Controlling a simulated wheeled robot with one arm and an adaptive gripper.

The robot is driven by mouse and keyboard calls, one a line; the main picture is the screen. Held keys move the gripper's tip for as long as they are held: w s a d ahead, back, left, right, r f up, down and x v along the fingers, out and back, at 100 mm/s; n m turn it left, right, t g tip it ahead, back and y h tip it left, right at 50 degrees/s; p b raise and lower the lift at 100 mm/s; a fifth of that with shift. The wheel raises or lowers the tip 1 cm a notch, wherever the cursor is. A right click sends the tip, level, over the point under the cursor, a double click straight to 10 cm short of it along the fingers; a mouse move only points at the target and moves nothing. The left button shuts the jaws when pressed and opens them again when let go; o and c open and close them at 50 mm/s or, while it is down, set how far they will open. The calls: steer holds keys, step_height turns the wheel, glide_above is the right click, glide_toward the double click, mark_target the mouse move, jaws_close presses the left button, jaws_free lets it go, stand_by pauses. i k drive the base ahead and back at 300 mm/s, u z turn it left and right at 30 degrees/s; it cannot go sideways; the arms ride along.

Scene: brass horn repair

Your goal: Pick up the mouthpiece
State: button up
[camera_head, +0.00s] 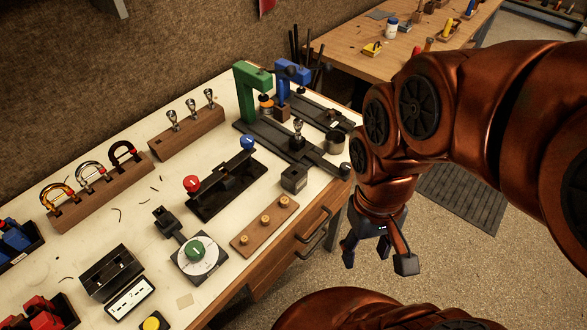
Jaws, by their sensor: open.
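Several silver mouthpieces are in view, and I cannot tell which one the task means. Three mouthpieces (191,107) stand upright in a row in a wooden rack (188,133) at the back of the bench. Another silver mouthpiece (298,129) appears to stand upright on a dark fixture (267,131) near the green and blue frames. My gripper (378,261) is open and empty. It points down beyond the bench's right edge, apparently over the floor, apart from every mouthpiece.
A green frame (245,88) and a blue frame (280,88) rise near the fixture. A grey cup (335,142) and a black block (294,178) stand near the bench's right edge. A wooden strip with knobs (264,227) lies in front. Open floor lies right of the bench (207,213).

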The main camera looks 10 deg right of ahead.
mark_target(298, 123)
steer(key=u, duration=2.8)
steer(key=k, duration=0.55)
steer(key=z, duration=0.95)
